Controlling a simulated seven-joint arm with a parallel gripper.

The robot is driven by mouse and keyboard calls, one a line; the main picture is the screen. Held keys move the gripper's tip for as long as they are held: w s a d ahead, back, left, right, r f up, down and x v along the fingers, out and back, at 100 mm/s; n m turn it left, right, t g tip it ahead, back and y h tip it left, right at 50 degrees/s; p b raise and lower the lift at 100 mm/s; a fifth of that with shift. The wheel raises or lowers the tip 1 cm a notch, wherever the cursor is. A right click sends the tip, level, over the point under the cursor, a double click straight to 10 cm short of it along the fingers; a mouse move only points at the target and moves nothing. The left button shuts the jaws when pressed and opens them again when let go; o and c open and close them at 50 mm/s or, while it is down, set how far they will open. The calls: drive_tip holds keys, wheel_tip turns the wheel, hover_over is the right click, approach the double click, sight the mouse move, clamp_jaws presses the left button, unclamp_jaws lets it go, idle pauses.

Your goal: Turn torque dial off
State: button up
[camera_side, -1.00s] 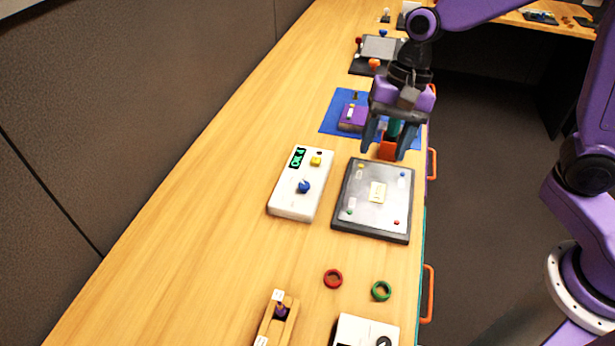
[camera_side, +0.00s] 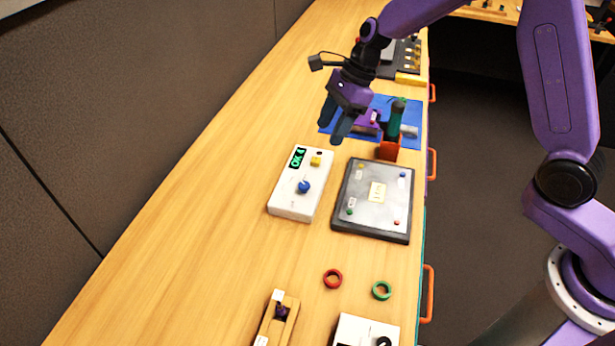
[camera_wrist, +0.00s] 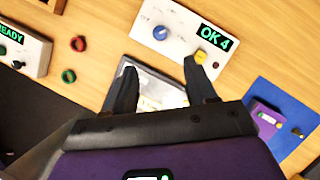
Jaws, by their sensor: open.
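A white panel (camera_side: 288,202) with a green "OK 4" display (camera_side: 298,157) lies on the bench. It carries a blue knob (camera_side: 304,187) and a yellow knob (camera_side: 315,161). No torque label can be read, so I cannot tell which knob is the torque dial. In the wrist view the white panel (camera_wrist: 185,45) is at the top, with the blue knob (camera_wrist: 160,33) and the yellow knob (camera_wrist: 200,57) beyond my fingers. My gripper (camera_side: 333,125) is open and empty, above the bench near the panel's far end. Its two fingers also show apart in the wrist view (camera_wrist: 160,68).
A grey tray (camera_side: 350,222) lies right of the panel. A purple box sits on a blue mat (camera_side: 384,103). Red (camera_side: 333,279) and green (camera_side: 381,290) rings lie in front. The bench left of the panel is clear.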

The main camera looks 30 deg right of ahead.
sight(304, 184)
drive_tip(key=x, duration=1.5)
drive_tip(key=shift+d, duration=0.15)
drive_tip(key=c, duration=1)
